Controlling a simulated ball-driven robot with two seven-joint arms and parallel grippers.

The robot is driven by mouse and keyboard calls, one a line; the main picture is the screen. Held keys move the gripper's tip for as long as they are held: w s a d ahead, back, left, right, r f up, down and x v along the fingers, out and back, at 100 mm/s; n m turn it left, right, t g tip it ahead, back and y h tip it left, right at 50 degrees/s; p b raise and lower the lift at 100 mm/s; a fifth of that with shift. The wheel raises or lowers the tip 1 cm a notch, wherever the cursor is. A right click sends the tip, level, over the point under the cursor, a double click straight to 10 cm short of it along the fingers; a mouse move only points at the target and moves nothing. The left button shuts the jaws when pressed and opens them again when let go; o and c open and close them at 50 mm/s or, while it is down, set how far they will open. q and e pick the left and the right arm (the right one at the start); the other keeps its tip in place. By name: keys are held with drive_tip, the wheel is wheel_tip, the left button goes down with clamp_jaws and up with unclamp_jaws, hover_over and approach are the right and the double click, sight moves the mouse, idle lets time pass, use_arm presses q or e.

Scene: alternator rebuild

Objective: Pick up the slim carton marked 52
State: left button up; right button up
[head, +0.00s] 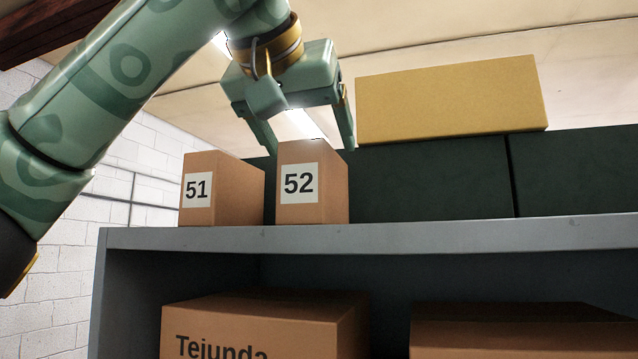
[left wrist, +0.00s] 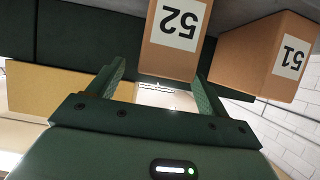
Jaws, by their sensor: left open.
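The slim carton marked 52 (head: 298,185) is a brown upright box with a white label. It stands on the top of a grey shelf unit, near its front edge. It also shows upside down in the left wrist view (left wrist: 172,58). My left gripper (head: 311,148) is open and empty, pointing down at the top of this carton. In the head view its fingers lie to either side of the carton's top. My right gripper is not in view.
A similar carton marked 51 (head: 222,192) stands just left of carton 52, with a narrow gap. Dark green boxes (head: 435,180) fill the space behind and right, with a yellow box (head: 450,100) on top. The grey shelf (head: 400,237) holds larger cartons (head: 262,320) below.

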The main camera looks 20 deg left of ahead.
use_arm(q)
drive_tip(key=shift+w+f, duration=0.15)
drive_tip(key=shift+w, duration=0.2)
drive_tip(key=p+x, duration=0.3)
drive_tip(key=x, duration=0.1)
drive_tip(key=shift+s+a+f, duration=0.15)
drive_tip(key=shift+a+f, duration=0.05)
drive_tip(key=shift+a, duration=0.1)
drive_tip(key=shift+w+f, duration=0.1)
drive_tip(key=shift+w, duration=0.1)
drive_tip(key=shift+s+d, duration=0.1)
drive_tip(key=shift+d, duration=0.05)
drive_tip(key=shift+c, duration=0.9)
drive_tip(key=shift+s, duration=0.1)
drive_tip(key=c, duration=1)
drive_tip(key=shift+c, duration=0.6)
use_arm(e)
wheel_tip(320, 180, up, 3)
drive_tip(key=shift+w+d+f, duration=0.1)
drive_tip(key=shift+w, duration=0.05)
